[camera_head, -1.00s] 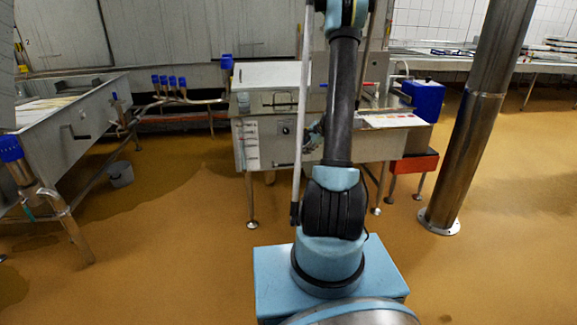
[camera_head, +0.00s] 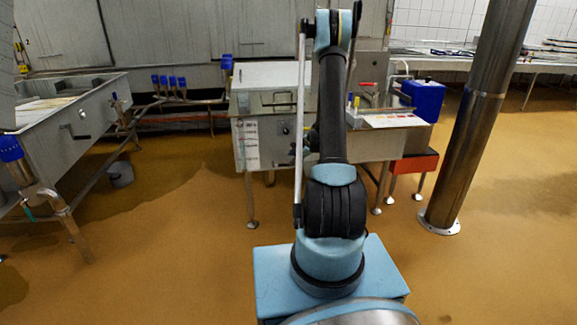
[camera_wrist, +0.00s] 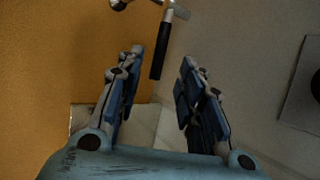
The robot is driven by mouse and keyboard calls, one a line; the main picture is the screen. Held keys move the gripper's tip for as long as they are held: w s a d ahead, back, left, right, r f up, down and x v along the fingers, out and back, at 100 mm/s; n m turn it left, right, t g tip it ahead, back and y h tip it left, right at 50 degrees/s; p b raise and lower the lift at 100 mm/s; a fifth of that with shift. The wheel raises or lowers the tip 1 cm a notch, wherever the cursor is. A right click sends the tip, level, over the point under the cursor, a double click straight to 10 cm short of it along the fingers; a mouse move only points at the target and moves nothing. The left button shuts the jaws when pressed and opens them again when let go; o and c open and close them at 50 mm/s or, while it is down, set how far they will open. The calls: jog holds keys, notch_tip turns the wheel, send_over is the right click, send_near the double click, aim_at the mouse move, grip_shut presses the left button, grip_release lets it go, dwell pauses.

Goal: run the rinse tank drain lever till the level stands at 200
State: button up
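A lever with a black grip (camera_wrist: 161,52) and a bright metal end shows at the top of the wrist view. My gripper (camera_wrist: 163,57) is open, its two fingers well apart. The black grip appears between and beyond the fingertips; I cannot tell whether they touch it. In the head view a steel tank with a lid (camera_head: 272,98) stands behind my arm. A pale marked strip (camera_head: 248,143) is on its front; its numbers and any level are too small to read. My gripper is mostly hidden behind my arm there.
A steel pillar (camera_head: 470,130) stands on the right. A blue box (camera_head: 425,100) and a red box (camera_head: 414,163) are beside the tank. A long steel vat (camera_head: 75,125) stands at left, with a grey bucket (camera_head: 121,174) near it.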

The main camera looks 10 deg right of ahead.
aim_at(287, 164)
jog(key=shift+x, duration=3.3)
grip_shut()
